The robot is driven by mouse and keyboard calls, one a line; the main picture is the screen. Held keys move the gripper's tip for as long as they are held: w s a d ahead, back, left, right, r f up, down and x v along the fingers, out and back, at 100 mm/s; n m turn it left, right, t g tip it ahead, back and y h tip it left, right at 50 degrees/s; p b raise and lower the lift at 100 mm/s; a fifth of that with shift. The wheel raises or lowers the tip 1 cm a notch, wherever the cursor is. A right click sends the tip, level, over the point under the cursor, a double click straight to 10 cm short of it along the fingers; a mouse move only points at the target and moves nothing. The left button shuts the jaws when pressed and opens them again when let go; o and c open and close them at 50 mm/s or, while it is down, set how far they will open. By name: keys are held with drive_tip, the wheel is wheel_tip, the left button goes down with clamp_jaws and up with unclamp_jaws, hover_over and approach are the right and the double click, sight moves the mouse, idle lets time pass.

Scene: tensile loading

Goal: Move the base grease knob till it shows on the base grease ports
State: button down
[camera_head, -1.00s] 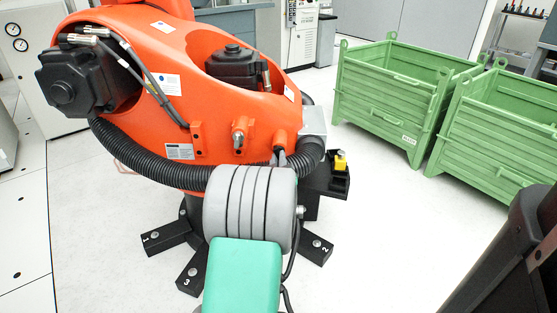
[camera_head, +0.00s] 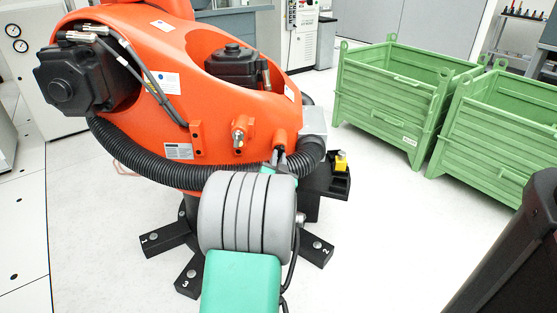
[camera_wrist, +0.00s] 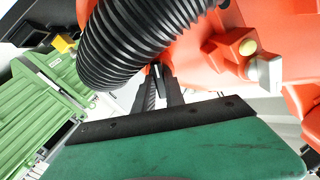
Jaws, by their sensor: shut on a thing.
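The orange machine's lower side carries two raised orange bosses, which look like the base grease ports. The left one (camera_head: 238,141) holds a metallic fitting; it appears in the wrist view with a yellowish round end (camera_wrist: 248,47) and a grey block. The right one (camera_head: 280,142) is at my gripper's tips. My gripper (camera_head: 278,157) is at this right boss, just above the black corrugated hose. In the wrist view its dark fingers (camera_wrist: 159,74) close on a small grey thing, seemingly the base grease knob, mostly hidden by the fingers and hose. I cannot tell whether it touches the port.
The thick black corrugated hose (camera_head: 150,167) runs close beside my fingers, and in the wrist view (camera_wrist: 125,40) it crosses in front of them. A black bracket with a yellow part (camera_head: 341,161) stands right. Green crates (camera_head: 385,105) stand further right, with clear floor between.

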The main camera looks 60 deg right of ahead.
drive_tip(key=shift+m, duration=1.9)
drive_tip(key=c, duration=1.4)
unclamp_jaws()
drive_tip(key=p+v, duration=0.2)
drive_tip(key=v, duration=0.5)
drive_tip(key=shift+s+a, duration=0.2)
drive_tip(key=shift+a, duration=0.2)
